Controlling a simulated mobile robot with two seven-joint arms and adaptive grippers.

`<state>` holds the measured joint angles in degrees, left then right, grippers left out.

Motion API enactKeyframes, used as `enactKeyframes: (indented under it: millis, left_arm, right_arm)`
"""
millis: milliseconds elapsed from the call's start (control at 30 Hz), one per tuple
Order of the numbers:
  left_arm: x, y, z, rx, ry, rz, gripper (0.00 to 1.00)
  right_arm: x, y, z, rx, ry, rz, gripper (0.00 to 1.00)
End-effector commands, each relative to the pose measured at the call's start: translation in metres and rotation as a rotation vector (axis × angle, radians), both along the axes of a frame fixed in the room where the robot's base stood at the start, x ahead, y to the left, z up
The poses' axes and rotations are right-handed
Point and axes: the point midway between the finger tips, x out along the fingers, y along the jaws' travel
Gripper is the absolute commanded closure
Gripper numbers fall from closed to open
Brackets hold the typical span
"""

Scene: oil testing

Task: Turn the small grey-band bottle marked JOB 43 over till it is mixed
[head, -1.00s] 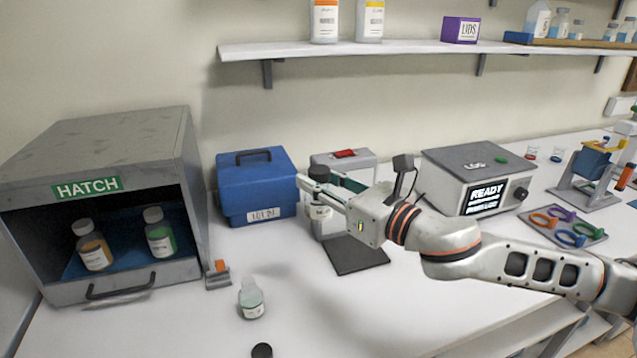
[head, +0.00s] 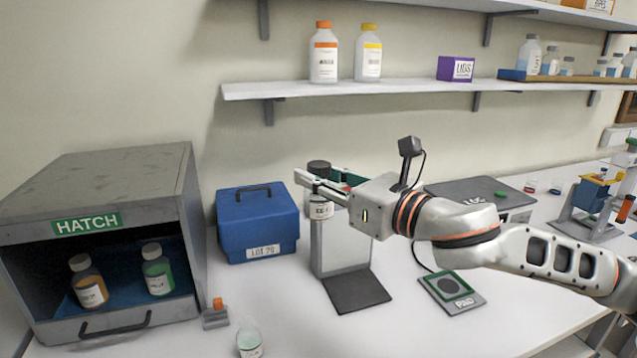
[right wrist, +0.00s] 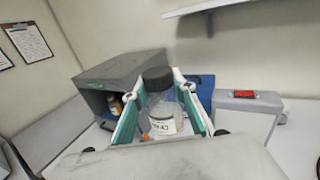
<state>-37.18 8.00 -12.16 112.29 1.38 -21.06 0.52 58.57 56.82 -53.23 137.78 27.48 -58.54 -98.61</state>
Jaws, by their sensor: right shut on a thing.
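My right gripper (head: 321,190) is shut on a small bottle (head: 320,208) with a black cap and a white label. It holds the bottle upright in the air, in front of the grey stand's upper part. In the right wrist view the bottle (right wrist: 162,112) shows clear glass between the teal finger pads (right wrist: 160,110), with its cap on top. The label print is too small to read surely, and I cannot make out a grey band. My left gripper is not in view.
A grey hatch box (head: 95,215) with two bottles inside stands left. A blue case (head: 257,228) and the grey stand (head: 338,240) with a dark plate (head: 357,291) are near. An open bottle (head: 249,343) stands at the front. A shelf (head: 400,86) runs above.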

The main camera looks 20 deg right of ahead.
Motion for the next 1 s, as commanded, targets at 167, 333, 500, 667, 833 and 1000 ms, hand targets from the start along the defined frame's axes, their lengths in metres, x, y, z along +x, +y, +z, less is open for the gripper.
enactKeyframes:
  millis: [167, 333, 500, 667, 833, 1000]
  left_arm:
    - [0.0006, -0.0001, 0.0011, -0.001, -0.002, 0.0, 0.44]
    - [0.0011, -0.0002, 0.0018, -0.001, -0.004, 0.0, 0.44]
    - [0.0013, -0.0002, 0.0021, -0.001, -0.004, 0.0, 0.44]
    - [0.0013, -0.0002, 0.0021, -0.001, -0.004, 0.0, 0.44]
    - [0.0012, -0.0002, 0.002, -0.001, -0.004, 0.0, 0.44]
    - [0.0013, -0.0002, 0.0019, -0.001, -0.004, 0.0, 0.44]
  right_arm:
    - [0.0, 0.0001, 0.0005, 0.01, 0.003, 0.0, 0.99]
    - [0.0, 0.0001, -0.0001, 0.18, 0.092, 0.0, 0.99]
    - [0.0, 0.0001, -0.0003, 0.41, 0.211, 0.0, 0.99]
    - [0.0001, -0.0002, 0.0004, 0.526, 0.27, 0.0, 0.99]
    - [0.0001, -0.0002, 0.0005, 0.537, 0.275, 0.0, 0.99]
    - [0.0, 0.0001, 0.0002, 0.56, 0.289, 0.001, 0.99]
